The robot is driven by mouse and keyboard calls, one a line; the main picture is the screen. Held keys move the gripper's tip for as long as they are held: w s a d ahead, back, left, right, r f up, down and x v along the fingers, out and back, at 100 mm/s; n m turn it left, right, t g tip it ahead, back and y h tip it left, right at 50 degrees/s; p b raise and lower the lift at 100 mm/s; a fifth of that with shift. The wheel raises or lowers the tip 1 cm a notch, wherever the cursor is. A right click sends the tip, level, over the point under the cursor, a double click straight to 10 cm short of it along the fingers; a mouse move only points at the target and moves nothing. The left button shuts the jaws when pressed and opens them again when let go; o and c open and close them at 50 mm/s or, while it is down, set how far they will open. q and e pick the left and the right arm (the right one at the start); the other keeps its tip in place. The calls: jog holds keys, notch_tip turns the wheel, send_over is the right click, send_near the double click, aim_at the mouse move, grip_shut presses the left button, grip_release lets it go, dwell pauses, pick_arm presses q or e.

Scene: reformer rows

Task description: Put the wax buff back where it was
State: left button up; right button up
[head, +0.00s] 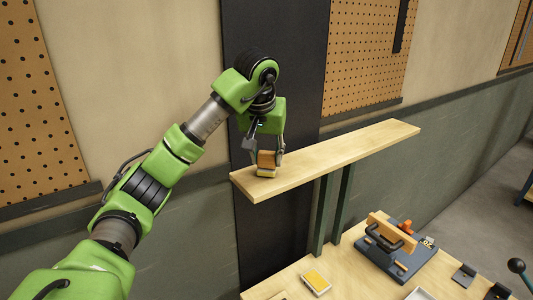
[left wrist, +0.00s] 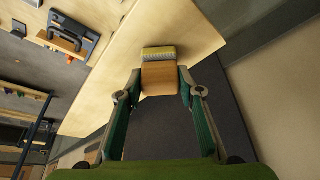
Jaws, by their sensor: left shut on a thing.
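The wax buff (head: 266,161) is a small wooden block with a pale yellow pad on its lower side. My left gripper (head: 266,152) is shut on it, one finger on each side. It is at the left end of the wooden shelf board (head: 340,152), with its pad down at the board's surface; I cannot tell for sure if it touches. In the left wrist view the buff's wood (left wrist: 159,77) is between the fingertips (left wrist: 158,84), with the yellow pad beyond it against the board (left wrist: 195,35). My right gripper is not in view.
Below the shelf is a wooden bench (head: 345,262) with a yellow-topped white block (head: 316,282) and a dark fixture (head: 392,254) holding a wooden bar. The shelf's right part is bare. Pegboards (head: 365,50) hang on the wall behind.

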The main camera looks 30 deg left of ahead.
pick_arm(q)
jog(key=shift+d+f, duration=0.1)
jog(key=o, duration=1)
jog(key=shift+r, duration=0.45)
jog(key=v, duration=1.1)
jog(key=shift+s+r+b, duration=0.2)
jog(key=shift+s+b, duration=0.1)
